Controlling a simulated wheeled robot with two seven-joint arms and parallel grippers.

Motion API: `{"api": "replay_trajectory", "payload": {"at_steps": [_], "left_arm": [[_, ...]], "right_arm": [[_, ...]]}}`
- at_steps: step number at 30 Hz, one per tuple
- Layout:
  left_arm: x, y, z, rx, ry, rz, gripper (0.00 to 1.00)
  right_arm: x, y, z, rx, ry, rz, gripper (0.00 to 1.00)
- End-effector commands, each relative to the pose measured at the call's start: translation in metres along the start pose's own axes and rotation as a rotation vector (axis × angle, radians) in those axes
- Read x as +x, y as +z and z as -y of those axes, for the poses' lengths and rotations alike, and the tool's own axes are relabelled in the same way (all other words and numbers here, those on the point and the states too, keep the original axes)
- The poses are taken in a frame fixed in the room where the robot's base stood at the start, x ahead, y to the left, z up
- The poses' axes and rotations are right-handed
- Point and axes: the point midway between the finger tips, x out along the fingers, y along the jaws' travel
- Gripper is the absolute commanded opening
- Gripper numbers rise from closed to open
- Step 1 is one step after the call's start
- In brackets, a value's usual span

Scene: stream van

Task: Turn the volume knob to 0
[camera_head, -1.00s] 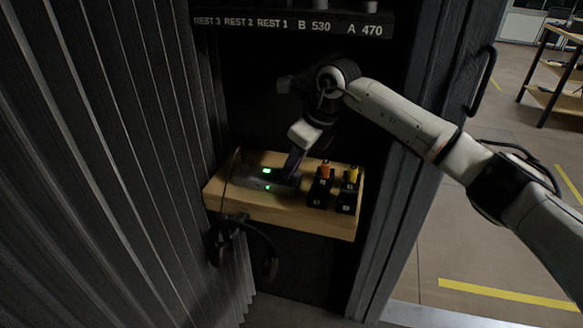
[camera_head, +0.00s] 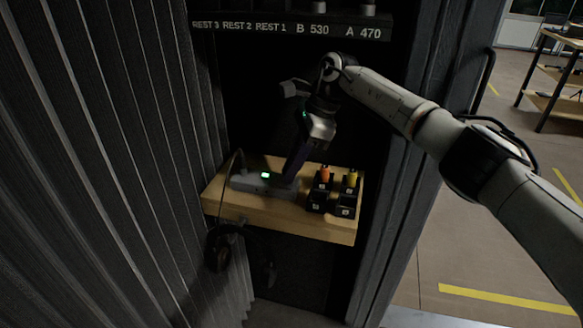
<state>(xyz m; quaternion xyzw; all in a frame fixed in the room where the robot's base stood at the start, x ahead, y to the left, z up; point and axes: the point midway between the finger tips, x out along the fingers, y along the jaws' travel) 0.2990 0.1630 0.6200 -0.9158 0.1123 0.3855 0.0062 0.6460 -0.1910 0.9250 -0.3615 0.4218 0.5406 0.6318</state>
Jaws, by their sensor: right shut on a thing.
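A small grey box (camera_head: 247,184) with a lit green display (camera_head: 265,176) sits on the wooden shelf (camera_head: 280,222), left of its middle. My right gripper (camera_head: 289,180) reaches down to the right part of this box. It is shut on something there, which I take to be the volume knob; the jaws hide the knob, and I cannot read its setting. The digits on the display are too small to read. My left gripper is not in view.
Black holders with an orange piece (camera_head: 325,175) and a yellow piece (camera_head: 351,179) stand close to the gripper's right. Headphones (camera_head: 219,250) hang below the shelf. A ribbed dark curtain (camera_head: 110,170) closes the left side. A labelled shelf (camera_head: 285,28) is above.

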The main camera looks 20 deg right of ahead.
Motion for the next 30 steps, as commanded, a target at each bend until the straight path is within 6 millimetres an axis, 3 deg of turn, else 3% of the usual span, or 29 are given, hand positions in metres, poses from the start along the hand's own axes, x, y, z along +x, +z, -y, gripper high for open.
{"api": "replay_trajectory", "payload": {"at_steps": [16, 17, 20, 30], "left_arm": [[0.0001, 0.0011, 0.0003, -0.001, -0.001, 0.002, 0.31], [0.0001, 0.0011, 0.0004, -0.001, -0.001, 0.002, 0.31], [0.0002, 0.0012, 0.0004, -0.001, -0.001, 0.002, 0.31], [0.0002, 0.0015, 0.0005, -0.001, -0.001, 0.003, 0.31]], "right_arm": [[0.0000, 0.0003, -0.0001, -0.023, 0.011, 0.000, 0.00], [0.0000, 0.0003, -0.0001, -0.023, 0.010, 0.000, 0.16], [0.0001, 0.0002, -0.0001, -0.023, 0.010, 0.000, 0.32], [0.0002, -0.0001, 0.0000, -0.022, 0.010, 0.000, 0.32]]}}
